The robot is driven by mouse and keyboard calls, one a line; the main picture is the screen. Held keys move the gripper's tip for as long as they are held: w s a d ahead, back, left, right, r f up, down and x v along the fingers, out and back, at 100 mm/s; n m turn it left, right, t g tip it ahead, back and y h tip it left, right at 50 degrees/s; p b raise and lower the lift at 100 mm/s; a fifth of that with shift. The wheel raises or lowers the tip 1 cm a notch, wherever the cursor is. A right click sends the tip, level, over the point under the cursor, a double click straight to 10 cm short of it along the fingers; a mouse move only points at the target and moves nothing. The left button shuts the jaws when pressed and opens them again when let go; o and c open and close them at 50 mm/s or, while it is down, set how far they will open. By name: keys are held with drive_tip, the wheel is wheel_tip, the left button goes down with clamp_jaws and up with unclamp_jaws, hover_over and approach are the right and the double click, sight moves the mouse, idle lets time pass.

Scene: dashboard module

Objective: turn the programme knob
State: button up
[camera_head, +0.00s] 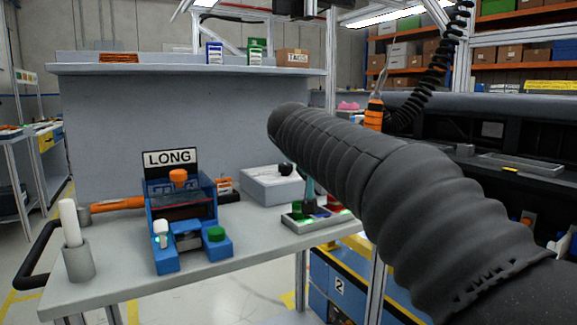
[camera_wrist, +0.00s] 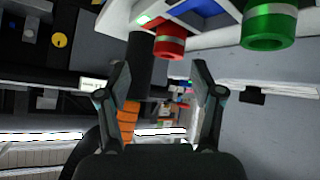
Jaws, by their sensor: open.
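A blue fixture (camera_head: 188,228) stands on the grey bench, with a sign reading LONG (camera_head: 169,158) at its back. An orange knob (camera_head: 178,177) shows on the fixture just below the sign. A black knob (camera_head: 286,170) sits on a grey box (camera_head: 272,187) to the right. No label shows which one is the programme knob. My gripper (camera_wrist: 160,80) is open in the wrist view, with nothing between its fingers. A red cylinder (camera_wrist: 170,42) and a green cylinder (camera_wrist: 268,24) show beyond and above the fingers.
A white rod in a grey cup (camera_head: 78,258) and an orange-handled tool (camera_head: 118,204) are at the left. An orange screwdriver (camera_head: 374,112) hangs on a coiled cable. The bench's front strip is clear.

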drive_tip(key=w+a+r+m+t, duration=0.1)
drive_tip(key=w+a+r, duration=0.1)
drive_tip(key=w+a, duration=0.4)
drive_tip(key=m+t+h, duration=0.2)
approach(285, 164)
drive_tip(key=x, duration=0.2)
drive_tip(key=shift+w+d+f, duration=0.15)
drive_tip(key=shift+d+f, duration=0.05)
drive_tip(key=shift+d, duration=0.05)
drive_tip(key=shift+w, duration=0.1)
drive_tip(key=p+x, duration=0.1)
drive_tip(key=x, duration=0.6)
drive_tip(key=shift+d, duration=0.15)
drive_tip(key=c, duration=1.2)
